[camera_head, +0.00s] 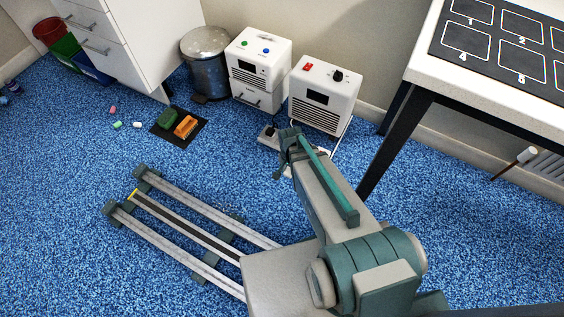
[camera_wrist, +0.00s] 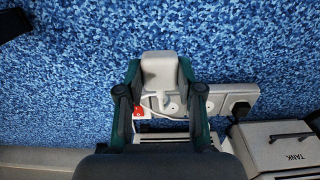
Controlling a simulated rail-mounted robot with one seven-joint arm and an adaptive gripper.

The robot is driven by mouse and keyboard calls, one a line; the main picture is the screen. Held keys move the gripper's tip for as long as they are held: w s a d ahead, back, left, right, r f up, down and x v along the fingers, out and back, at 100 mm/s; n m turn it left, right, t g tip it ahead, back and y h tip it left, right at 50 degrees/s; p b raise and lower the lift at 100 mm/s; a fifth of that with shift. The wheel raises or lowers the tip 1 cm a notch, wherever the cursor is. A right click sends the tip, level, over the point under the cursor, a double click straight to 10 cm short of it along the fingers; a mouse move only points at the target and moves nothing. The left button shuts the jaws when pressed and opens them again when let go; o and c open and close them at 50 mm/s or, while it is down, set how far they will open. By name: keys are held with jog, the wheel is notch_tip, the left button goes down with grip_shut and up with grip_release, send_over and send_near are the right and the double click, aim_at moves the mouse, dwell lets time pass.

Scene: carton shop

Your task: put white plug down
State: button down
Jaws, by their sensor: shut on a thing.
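My gripper (camera_wrist: 159,78) is shut on the white plug (camera_wrist: 160,68), one finger on each side of it. A white cord shows behind the plug, between the fingers. Beyond the plug is a white power strip (camera_wrist: 219,97) on the blue carpet, with a red switch (camera_wrist: 138,111) and a black plug (camera_wrist: 239,106) at its right end. The plug looks held above the floor, in front of the strip. In the head view my gripper (camera_head: 283,158) is low beside the power strip (camera_head: 265,141); the held plug is hard to make out there.
Two white machines (camera_head: 260,66) (camera_head: 325,92) stand behind the strip; one bears a drawer marked TANK (camera_wrist: 287,155). A dark mat (camera_head: 167,133) holds a green and an orange block. Small coloured pieces (camera_head: 116,125) lie left of it. Open carpet (camera_head: 70,190) spreads left.

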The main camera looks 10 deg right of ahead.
jog(key=w+f+b, duration=0.1)
jog(key=w+f, duration=0.1)
jog(key=w, duration=0.1)
jog(key=w+f+b, duration=0.1)
jog(key=w+f, duration=0.1)
jog(key=w, duration=0.1)
jog(key=w+f+b, duration=0.2)
jog(key=w, duration=0.2)
jog(key=shift+d+f, duration=0.3)
jog(key=shift+d, duration=0.05)
jog(key=shift+w+f+b, duration=0.3)
jog(key=shift+w+f, duration=0.1)
jog(key=shift+f, duration=0.15)
jog(key=f+b, duration=0.1)
jog(key=f, duration=0.1)
jog(key=w+f+b, duration=0.1)
jog(key=f+b, duration=0.1)
jog(key=shift+w+d+f, duration=0.1)
jog(key=shift+f, duration=0.05)
jog(key=shift+f, duration=0.65)
jog(key=c, duration=0.7)
grip_release()
jog(key=shift+c, duration=0.2)
